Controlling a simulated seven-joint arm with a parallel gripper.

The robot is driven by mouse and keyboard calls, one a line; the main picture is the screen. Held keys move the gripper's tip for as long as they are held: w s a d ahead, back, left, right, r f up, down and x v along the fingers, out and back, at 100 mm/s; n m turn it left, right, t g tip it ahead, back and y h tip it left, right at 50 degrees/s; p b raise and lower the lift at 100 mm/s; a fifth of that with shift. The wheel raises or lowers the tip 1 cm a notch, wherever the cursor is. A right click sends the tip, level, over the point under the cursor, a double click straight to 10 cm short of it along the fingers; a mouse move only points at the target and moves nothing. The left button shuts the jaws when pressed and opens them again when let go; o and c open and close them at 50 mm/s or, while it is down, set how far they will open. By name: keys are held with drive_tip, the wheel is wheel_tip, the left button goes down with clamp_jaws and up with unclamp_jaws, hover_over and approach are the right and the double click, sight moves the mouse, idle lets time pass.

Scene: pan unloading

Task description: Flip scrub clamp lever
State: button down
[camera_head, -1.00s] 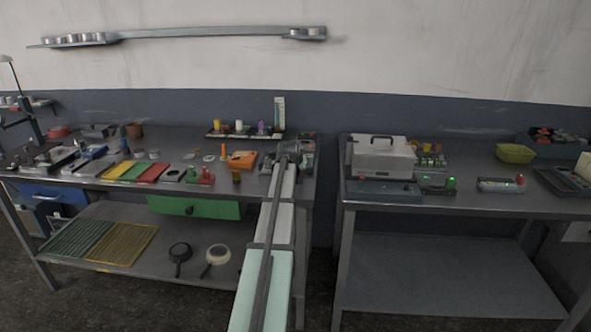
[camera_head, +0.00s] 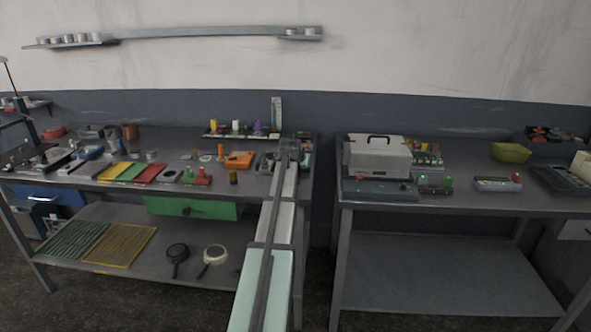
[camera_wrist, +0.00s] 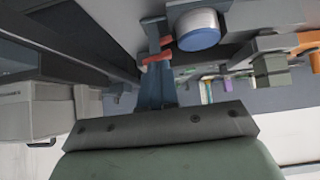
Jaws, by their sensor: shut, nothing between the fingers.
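My gripper (camera_wrist: 155,60) points up the picture in the wrist view, with its narrow blue-grey fingers together and nothing between them. Red pieces (camera_wrist: 158,57) show right at the fingers; I cannot tell if they are the clamp lever or whether they touch. A white cylinder with a blue end (camera_wrist: 198,32) is just right of the fingertips. In the head view my gripper (camera_head: 289,146) is at the right end of the left table, over small grey hardware (camera_head: 266,162). The clamp is too small and covered by my arm to make out there.
The left table (camera_head: 215,180) is crowded: an orange block (camera_head: 239,160), red (camera_head: 153,173) and green (camera_head: 131,173) pieces, and a rack of bottles (camera_head: 240,135). A gap separates it from the right table (camera_head: 450,204), which carries a large grey-white box (camera_head: 378,160).

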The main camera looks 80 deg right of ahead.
drive_tip(key=shift+w+r, duration=0.15)
drive_tip(key=shift+r, duration=0.4)
drive_tip(key=w+d+r+v, duration=0.1)
drive_tip(key=w+v, duration=0.1)
drive_tip(key=v, duration=0.9)
drive_tip(key=shift+a+r, duration=0.15)
drive_tip(key=shift+r, duration=0.25)
